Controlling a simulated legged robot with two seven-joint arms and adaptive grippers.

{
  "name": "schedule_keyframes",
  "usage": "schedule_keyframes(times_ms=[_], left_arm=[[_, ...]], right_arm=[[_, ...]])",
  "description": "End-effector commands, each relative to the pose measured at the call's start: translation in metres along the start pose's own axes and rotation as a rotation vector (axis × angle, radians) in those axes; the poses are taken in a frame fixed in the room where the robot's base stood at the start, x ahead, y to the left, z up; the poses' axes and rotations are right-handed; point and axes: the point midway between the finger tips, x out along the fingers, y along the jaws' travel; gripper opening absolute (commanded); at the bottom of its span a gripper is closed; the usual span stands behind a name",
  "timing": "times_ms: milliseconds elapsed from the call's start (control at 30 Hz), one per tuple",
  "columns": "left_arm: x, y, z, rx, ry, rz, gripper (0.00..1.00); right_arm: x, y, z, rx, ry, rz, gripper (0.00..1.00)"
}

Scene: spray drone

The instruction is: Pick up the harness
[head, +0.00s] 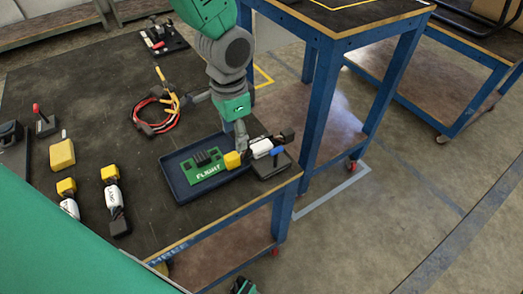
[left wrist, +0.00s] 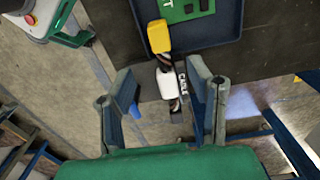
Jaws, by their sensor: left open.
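The harness (head: 262,148) is a short piece with a yellow plug, a white labelled sleeve and dark ends. It lies across the right side of the blue tray, by the table's corner. In the left wrist view the harness (left wrist: 167,83) shows between my fingers, with "CABLE" lettering beside its sleeve. My left gripper (head: 241,143) is above it, near the yellow plug. The open left gripper (left wrist: 160,75) has one finger on each side of it; contact cannot be told. A dark and green part at the bottom of the head view may be my right gripper (head: 243,286).
The blue tray (head: 180,190) holds a green "FLIGHT" board (head: 204,167). A red, black and yellow cable loop (head: 158,117), a yellow block (head: 62,154) and a labelled piece (head: 113,197) lie on the dark table. A blue-framed table (head: 320,90) stands close on the right.

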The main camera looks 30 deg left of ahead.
Motion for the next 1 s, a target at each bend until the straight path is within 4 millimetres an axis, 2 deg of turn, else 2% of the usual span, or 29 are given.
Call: schedule_keyframes(times_ms=[33, 100, 367, 700, 967, 1000], left_arm=[[0.013, 0.000, 0.001, 0.000, -0.002, 0.002, 0.47], [0.023, -0.001, 0.001, -0.001, 0.000, 0.002, 0.47], [0.038, -0.002, 0.001, -0.003, 0.004, 0.003, 0.47], [0.085, -0.002, -0.003, -0.002, 0.001, 0.002, 0.47], [0.086, -0.002, -0.003, -0.002, 0.005, 0.002, 0.47], [0.086, -0.002, -0.003, -0.002, 0.005, 0.002, 0.33]], right_arm=[[0.006, 0.000, 0.000, 0.000, 0.000, 0.000, 0.00], [0.009, 0.000, 0.001, 0.000, 0.000, 0.000, 0.00], [0.013, 0.000, 0.001, 0.000, 0.000, 0.000, 0.00], [0.034, 0.000, 0.002, 0.000, -0.001, 0.000, 0.00], [0.033, 0.000, 0.002, 0.000, 0.000, 0.000, 0.00], [0.033, 0.000, 0.002, 0.000, 0.000, 0.000, 0.00]])
